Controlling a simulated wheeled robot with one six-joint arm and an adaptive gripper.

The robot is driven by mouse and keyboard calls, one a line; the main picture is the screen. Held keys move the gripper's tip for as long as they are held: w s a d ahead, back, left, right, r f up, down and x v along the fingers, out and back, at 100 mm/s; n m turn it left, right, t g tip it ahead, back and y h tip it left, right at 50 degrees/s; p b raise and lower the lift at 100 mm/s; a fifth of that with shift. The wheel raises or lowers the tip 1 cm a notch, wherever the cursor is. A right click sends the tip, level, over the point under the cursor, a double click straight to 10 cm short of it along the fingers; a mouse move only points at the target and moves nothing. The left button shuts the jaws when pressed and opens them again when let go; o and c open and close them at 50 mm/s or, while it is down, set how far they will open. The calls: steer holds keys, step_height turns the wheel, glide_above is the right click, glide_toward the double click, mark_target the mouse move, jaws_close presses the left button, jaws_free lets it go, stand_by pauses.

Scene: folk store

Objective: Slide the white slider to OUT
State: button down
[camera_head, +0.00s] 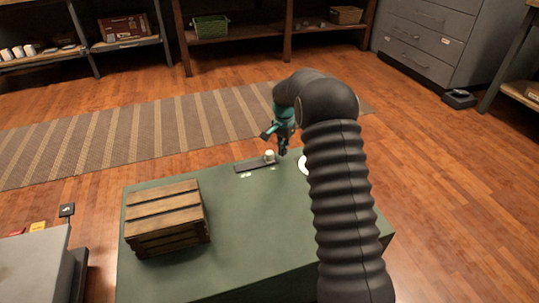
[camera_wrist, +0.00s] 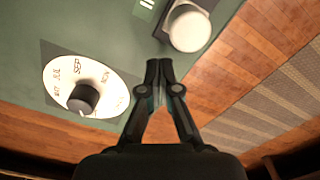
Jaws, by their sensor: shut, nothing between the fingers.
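The white slider (camera_head: 269,155) is a round pale knob on a dark track (camera_head: 254,166) near the far edge of the green table (camera_head: 250,215). In the head view it sits at the right end of the track. In the wrist view the slider knob (camera_wrist: 188,27) is large, beyond and slightly right of the fingertips. My gripper (camera_head: 282,150) is shut and empty, just right of the knob. In the wrist view my gripper (camera_wrist: 159,64) has its fingertips together, close to the knob. I cannot tell whether they touch it. Small white labels (camera_head: 246,175) lie before the track; their text is unreadable.
A white dial (camera_head: 303,165) is partly hidden behind my arm; in the wrist view the dial (camera_wrist: 88,82) shows month letters and a dark knob. A wooden crate (camera_head: 166,214) stands at the table's left. The table middle is clear.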

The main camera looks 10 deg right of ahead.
steer(key=shift+s+a, duration=0.35)
steer(key=shift+a, duration=1.35)
steer(key=shift+s+a, duration=0.3)
steer(key=shift+a, duration=1.35)
steer(key=shift+s+a, duration=0.35)
steer(key=shift+a, duration=1.35)
steer(key=shift+d, duration=0.25)
steer(key=shift+w+d, duration=0.2)
steer(key=shift+d, duration=0.65)
steer(key=shift+r+p, duration=1.9)
steer(key=shift+r, duration=0.65)
step_height(320, 180, up, 4)
steer(key=shift+f, duration=0.1)
